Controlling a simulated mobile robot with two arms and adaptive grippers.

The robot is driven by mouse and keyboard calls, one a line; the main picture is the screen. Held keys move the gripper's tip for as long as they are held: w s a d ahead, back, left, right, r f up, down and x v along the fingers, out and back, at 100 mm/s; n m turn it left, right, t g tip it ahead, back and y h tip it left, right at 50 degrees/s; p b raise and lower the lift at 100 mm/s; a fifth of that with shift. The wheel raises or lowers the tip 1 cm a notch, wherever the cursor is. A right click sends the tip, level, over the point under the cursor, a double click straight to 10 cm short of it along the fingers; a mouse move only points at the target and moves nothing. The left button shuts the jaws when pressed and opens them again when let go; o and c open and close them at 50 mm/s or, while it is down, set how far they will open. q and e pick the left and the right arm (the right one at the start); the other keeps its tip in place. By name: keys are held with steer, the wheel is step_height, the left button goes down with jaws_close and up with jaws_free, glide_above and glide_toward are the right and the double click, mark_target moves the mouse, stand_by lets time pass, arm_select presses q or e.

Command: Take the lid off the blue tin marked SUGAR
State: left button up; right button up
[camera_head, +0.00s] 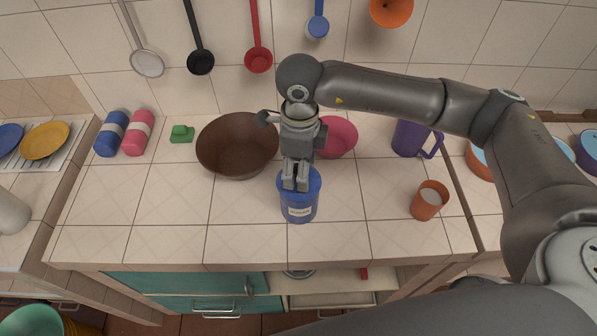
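The blue tin (300,210) stands upright on the tiled counter near the middle, with a white label on its front; the lettering is too small to read. Its blue lid (313,183) is on top. My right gripper (296,185) points down from above with its fingertips at the middle of the lid. The two fingers are close together; whether they hold a knob there is hidden. My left gripper is not in view.
A brown bowl (225,148) stands left of the tin, close to my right gripper. A pink bowl (343,138) is behind right. A purple pitcher (408,140) and an orange cup (427,205) stand further right.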

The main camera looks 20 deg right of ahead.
steer(key=shift+f, duration=0.5)
steer(key=c, duration=1.1)
steer(key=shift+r, duration=0.1)
